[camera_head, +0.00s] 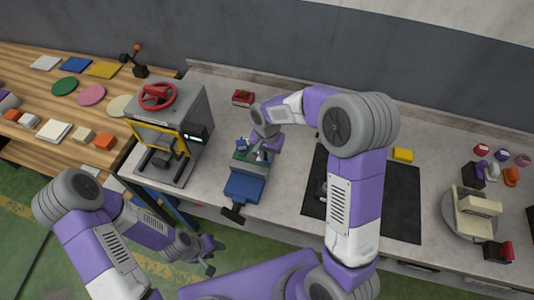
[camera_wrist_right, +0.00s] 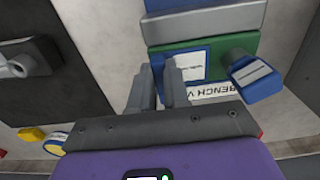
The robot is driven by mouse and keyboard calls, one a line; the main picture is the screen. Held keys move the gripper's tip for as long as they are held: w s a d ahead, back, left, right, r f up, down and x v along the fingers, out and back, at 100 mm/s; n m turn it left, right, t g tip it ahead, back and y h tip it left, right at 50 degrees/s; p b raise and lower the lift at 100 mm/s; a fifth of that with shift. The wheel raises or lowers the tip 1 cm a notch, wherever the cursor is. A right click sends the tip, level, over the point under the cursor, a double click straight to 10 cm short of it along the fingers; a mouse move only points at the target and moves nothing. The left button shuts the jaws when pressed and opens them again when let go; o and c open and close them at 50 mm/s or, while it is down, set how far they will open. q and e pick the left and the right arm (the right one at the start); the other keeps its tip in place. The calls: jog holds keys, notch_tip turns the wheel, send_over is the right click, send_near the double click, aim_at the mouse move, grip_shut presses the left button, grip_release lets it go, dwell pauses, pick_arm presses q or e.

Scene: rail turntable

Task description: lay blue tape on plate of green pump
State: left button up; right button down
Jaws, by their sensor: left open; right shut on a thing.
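The green pump (camera_wrist_right: 215,48) sits in the jaws of a blue bench vise (camera_head: 243,187), and its green body also shows in the head view (camera_head: 248,157). A white plate (camera_wrist_right: 189,66) with blue along its edges is on the pump's face. My right gripper (camera_wrist_right: 163,68) is shut on the blue tape (camera_wrist_right: 157,61) at the plate's left edge in the wrist view. The fingers hide much of the tape, and I cannot tell how far it lies on the plate. My left gripper (camera_head: 206,256) is open and empty, in front of the bench.
A press with a red handwheel (camera_head: 157,96) stands left of the vise. A black mat (camera_head: 401,205) lies to the right, with a yellow block (camera_head: 402,155) behind it. A red box (camera_head: 243,98) is at the back. A turntable (camera_head: 455,222) is far right.

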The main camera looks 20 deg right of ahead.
jog(key=c, duration=1)
grip_release()
jog(key=shift+c, duration=0.2)
jog(key=shift+r, duration=0.1)
notch_tip(320, 180, up, 7)
jog(key=shift+r+p, duration=0.2)
jog(key=shift+p, duration=0.2)
